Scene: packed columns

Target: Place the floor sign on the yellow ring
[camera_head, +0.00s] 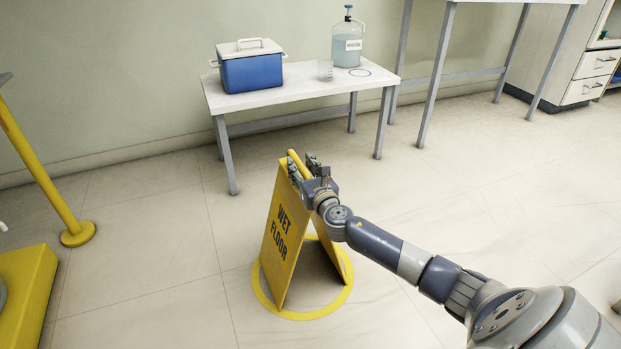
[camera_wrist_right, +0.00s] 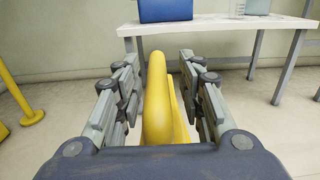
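The yellow floor sign (camera_head: 283,232), lettered "WET FLOOR", stands upright with its two panels spread. Its lower edges are at the yellow ring (camera_head: 346,296) on the floor, which shows around and between the panels. Whether its feet touch the floor is hard to tell. My right gripper (camera_head: 303,170) is at the top of the sign. In the right wrist view, the sign's top (camera_wrist_right: 157,100) is between the two fingers (camera_wrist_right: 162,85), with narrow gaps on both sides, so the gripper looks open around it. My left gripper is not in view.
A low white table (camera_head: 300,90) behind the sign carries a blue cooler (camera_head: 252,72), a clear beaker (camera_head: 325,70) and a jug (camera_head: 347,45). A yellow post (camera_head: 45,180) and a yellow platform (camera_head: 28,290) are at left.

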